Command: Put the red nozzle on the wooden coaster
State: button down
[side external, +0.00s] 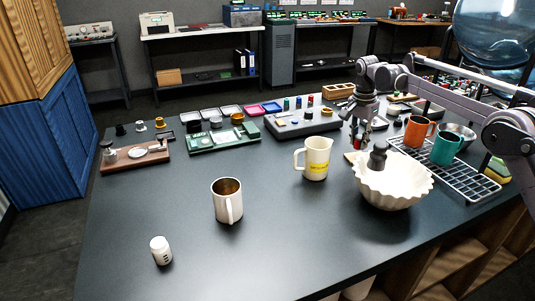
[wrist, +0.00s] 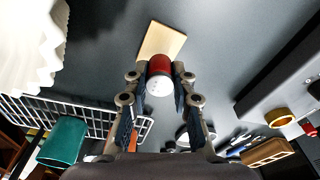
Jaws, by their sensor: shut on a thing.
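The red nozzle (wrist: 159,66), a short red cylinder with a pale end facing the wrist camera, is between the fingers of my gripper (wrist: 160,78), which is shut on it. In the side view my gripper (side external: 360,138) points down behind the white fluted bowl, with a bit of the red nozzle (side external: 355,146) showing. The wooden coaster (wrist: 163,38) is a pale square on the table, just beyond the nozzle in the wrist view and partly covered by it. In the side view only a corner of the coaster (side external: 349,157) shows. I cannot tell whether nozzle and coaster touch.
The white fluted bowl (side external: 394,186) with a dark object in it stands close in front of my gripper. A cream pitcher (side external: 315,160) is to the left. A wire rack (side external: 462,180) with orange (side external: 417,131) and teal (side external: 445,148) mugs is to the right. The front-left table is mostly clear.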

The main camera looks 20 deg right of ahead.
aim_at(358, 147)
jog(key=shift+f, duration=1.45)
jog(key=shift+f, duration=0.2)
jog(key=c, duration=1.1)
grip_release()
jog(key=shift+r, duration=0.1)
